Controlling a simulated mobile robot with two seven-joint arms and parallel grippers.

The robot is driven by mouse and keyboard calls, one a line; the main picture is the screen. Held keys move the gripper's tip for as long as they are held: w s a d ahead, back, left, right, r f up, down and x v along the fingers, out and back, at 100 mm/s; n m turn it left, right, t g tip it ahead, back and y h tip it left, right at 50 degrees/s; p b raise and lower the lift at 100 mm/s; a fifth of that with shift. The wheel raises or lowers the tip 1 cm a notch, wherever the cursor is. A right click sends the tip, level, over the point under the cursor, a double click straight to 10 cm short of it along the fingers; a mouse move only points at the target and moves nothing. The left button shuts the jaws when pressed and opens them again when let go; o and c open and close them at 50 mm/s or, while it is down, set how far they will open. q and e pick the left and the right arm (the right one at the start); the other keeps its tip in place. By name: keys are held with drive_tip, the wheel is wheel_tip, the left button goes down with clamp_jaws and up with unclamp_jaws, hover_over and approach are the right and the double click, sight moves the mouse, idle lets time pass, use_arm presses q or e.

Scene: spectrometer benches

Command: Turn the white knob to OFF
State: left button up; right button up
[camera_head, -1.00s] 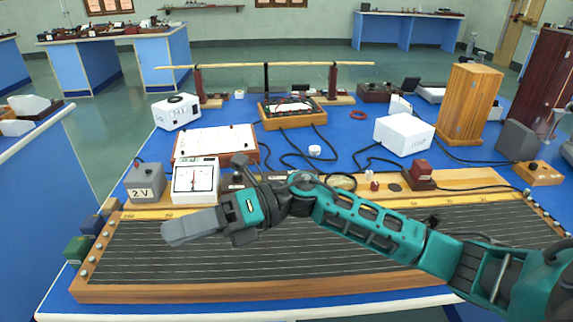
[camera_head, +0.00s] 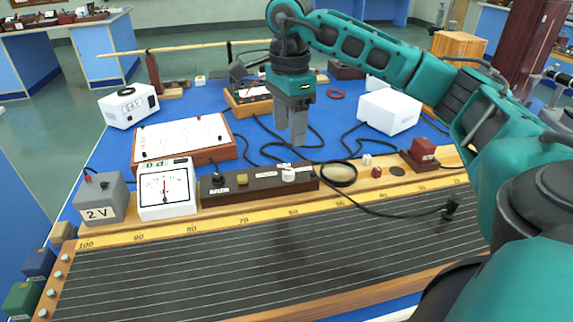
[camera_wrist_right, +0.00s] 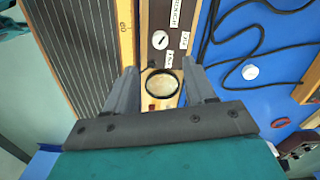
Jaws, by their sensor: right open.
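The white knob (camera_head: 288,174) sits on a long dark brown control box (camera_head: 226,192) behind the ruled board. In the right wrist view the knob (camera_wrist_right: 160,40) shows from above with a short dark mark. Small white labels lie around it, one reading OFF (camera_wrist_right: 184,40); I cannot tell which label the mark points at. My right gripper (camera_head: 291,138) points down above the knob, apart from it. In the right wrist view its open fingers (camera_wrist_right: 160,78) are empty, with the knob beyond their tips. My left gripper is not in view.

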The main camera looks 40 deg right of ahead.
sight(289, 171)
wheel_tip(289, 171, down, 9)
drive_tip(key=shift+b, duration=0.5)
drive_tip(key=shift+f, duration=0.3)
drive_tip(key=shift+c, duration=0.2)
clamp_jaws()
